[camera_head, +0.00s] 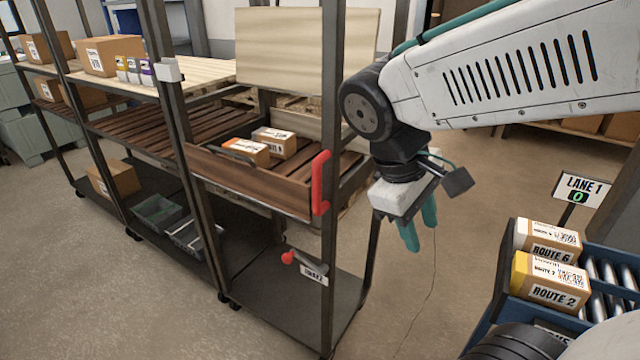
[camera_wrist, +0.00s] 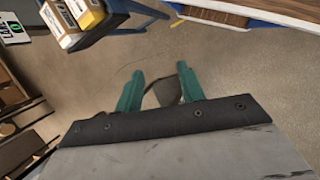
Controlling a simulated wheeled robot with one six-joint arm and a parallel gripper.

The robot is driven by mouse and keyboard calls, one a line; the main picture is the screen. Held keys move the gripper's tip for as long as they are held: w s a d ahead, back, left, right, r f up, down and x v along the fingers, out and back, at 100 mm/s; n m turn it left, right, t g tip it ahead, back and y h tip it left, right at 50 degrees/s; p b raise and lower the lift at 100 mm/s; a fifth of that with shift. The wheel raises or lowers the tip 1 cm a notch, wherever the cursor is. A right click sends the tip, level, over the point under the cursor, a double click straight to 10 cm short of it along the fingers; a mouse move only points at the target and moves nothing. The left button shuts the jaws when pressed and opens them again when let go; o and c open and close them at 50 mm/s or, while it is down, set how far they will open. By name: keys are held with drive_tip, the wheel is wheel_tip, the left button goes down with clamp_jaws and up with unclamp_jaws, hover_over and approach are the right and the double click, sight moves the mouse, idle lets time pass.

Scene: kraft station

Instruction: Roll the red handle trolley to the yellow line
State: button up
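A red handle (camera_head: 320,182) is fixed to the near right post of a dark metal shelf trolley (camera_head: 331,262) on casters. A lever with a red knob (camera_head: 288,258) and a small label plate sits lower on the trolley, above its bottom deck. My gripper (camera_head: 422,236), with teal fingers pointing down, hangs to the right of the red handle, apart from it. In the wrist view the fingers (camera_wrist: 160,88) stand apart with a gap between them, and I see no object held.
Cartons (camera_head: 260,146) stand on the trolley's middle shelf. More shelving with boxes (camera_head: 110,54) adjoins on the left. Floor (camera_head: 405,290) is clear between trolley and conveyor.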

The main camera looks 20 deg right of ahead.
drive_tip(key=w+f+n+h, duration=0.1)
drive_tip(key=w+n+h, duration=0.5)
drive_tip(key=w, duration=0.2)
drive_tip(key=n+t+h, duration=0.6)
drive_tip(key=n+t, duration=0.3)
drive_tip(key=n, duration=0.4)
approach(314, 188)
drive_tip(key=x, duration=1.1)
drive_tip(key=shift+w, duration=0.1)
clamp_jaws()
